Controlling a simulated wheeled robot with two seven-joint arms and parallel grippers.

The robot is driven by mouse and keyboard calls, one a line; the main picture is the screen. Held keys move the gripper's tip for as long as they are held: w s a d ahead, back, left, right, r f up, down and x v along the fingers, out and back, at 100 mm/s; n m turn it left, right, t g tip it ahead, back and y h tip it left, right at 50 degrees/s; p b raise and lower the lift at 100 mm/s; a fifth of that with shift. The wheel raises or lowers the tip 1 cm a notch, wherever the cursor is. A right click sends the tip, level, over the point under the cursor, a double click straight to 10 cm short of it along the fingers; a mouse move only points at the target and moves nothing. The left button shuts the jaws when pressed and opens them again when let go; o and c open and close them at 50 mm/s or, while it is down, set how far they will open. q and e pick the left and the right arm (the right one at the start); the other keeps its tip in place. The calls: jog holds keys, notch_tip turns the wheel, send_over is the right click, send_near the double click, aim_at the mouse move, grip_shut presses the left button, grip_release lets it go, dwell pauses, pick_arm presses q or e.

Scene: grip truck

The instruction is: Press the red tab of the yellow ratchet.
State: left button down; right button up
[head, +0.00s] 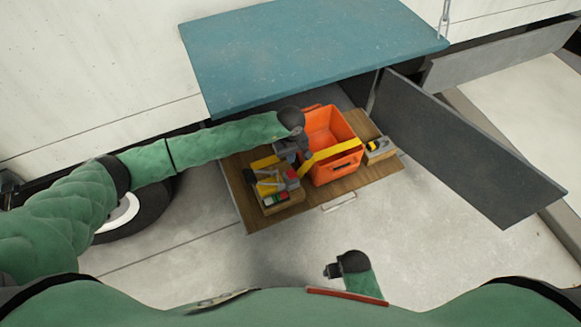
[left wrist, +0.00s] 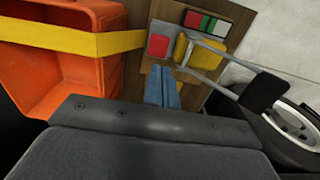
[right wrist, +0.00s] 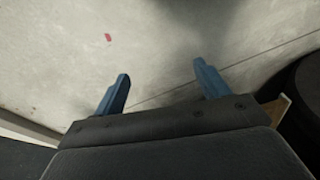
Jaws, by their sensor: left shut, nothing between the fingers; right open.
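The red tab (left wrist: 158,45) shows in the left wrist view as a square set in a grey housing at the end of the yellow strap (left wrist: 75,42). The yellow ratchet body (left wrist: 203,54) with its grey metal frame is just right of it. In the head view the strap (head: 333,154) crosses the orange crate. My left gripper (left wrist: 162,68) is shut and empty, its blue fingertips just below the red tab in the picture; I cannot tell whether they touch it. In the head view my left gripper (head: 287,150) is above the ratchet area. My right gripper (right wrist: 163,72) is open and empty over bare floor.
The orange crate (head: 348,165) stands on a wooden drawer board (head: 238,187), right of my left gripper. A teal panel (head: 310,50) overhangs behind. A dark open door (head: 465,145) stands at the right. The floor in front is clear.

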aim_at(290, 174)
pick_arm(q)
notch_tip(290, 174, down, 7)
jog(key=p, duration=0.2)
jog(key=shift+r+p, duration=0.2)
jog(key=shift+p, duration=0.1)
jog(key=shift+f, duration=0.7)
pick_arm(e)
notch_tip(290, 174, down, 11)
jog(key=s+d, duration=0.2)
jog(key=shift+s+r, duration=0.15)
jog(key=shift+s, duration=0.15)
pick_arm(q)
jog(key=shift+f, duration=0.15)
jog(key=f+b, duration=0.1)
jog(key=b, duration=0.2)
jog(key=shift+f+b, duration=0.3)
jog(key=shift+b, duration=0.1)
jog(key=shift+s, duration=0.1)
pick_arm(e)
jog(key=w+a+r, duration=0.2)
jog(key=w+r, duration=0.1)
jog(key=r, duration=1.1)
jog(key=shift+a+r, duration=0.2)
jog(key=shift+r, duration=0.05)
pick_arm(q)
jog(key=shift+f, duration=0.1)
